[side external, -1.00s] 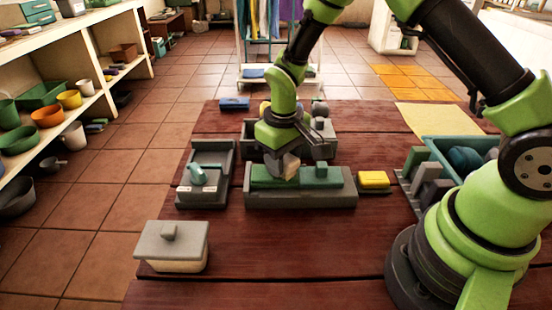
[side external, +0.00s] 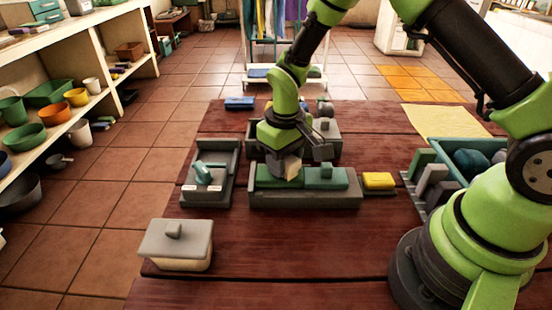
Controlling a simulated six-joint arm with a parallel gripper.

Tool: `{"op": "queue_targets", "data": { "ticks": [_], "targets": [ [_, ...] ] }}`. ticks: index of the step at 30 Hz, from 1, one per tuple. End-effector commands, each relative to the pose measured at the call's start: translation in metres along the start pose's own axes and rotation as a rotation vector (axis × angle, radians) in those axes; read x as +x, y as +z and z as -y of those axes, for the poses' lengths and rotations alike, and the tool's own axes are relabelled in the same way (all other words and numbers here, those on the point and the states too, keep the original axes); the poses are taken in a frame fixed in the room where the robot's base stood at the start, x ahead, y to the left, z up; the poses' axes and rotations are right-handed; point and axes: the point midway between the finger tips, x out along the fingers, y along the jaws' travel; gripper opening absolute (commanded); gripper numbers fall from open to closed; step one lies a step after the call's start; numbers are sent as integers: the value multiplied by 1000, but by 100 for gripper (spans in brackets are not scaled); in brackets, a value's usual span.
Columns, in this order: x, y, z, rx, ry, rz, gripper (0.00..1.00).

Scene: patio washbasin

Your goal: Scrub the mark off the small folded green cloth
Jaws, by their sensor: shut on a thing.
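A green folded cloth (side external: 268,181) lies lengthwise in a low grey tray (side external: 305,200) in the middle of the table. My gripper (side external: 291,165) points down over the cloth's middle, shut on a pale beige block (side external: 293,166). The block's lower end is at the cloth; I cannot tell whether it touches or is just above. No mark shows on the cloth; part of its top is hidden behind the block and gripper.
A grey tray with a teal item (side external: 204,173) stands to the left, a yellow sponge (side external: 378,180) to the right. Behind is another grey container (side external: 328,130). A lidded box (side external: 176,243) stands front left, a teal crate (side external: 455,150) at right. The front middle table is clear.

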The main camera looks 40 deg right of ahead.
Motion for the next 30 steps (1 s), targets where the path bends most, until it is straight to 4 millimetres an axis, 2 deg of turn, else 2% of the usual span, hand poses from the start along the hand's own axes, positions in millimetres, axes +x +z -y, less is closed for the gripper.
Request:
{"op": "queue_targets", "data": {
  "ticks": [7, 22, 30],
  "targets": [
    [0, 4, -4, 2, 0, 2, 19],
    [0, -17, 17, 0, 0, -1, 19],
    [0, -7, 7, 2, 0, 2, 19]
  ]
}}
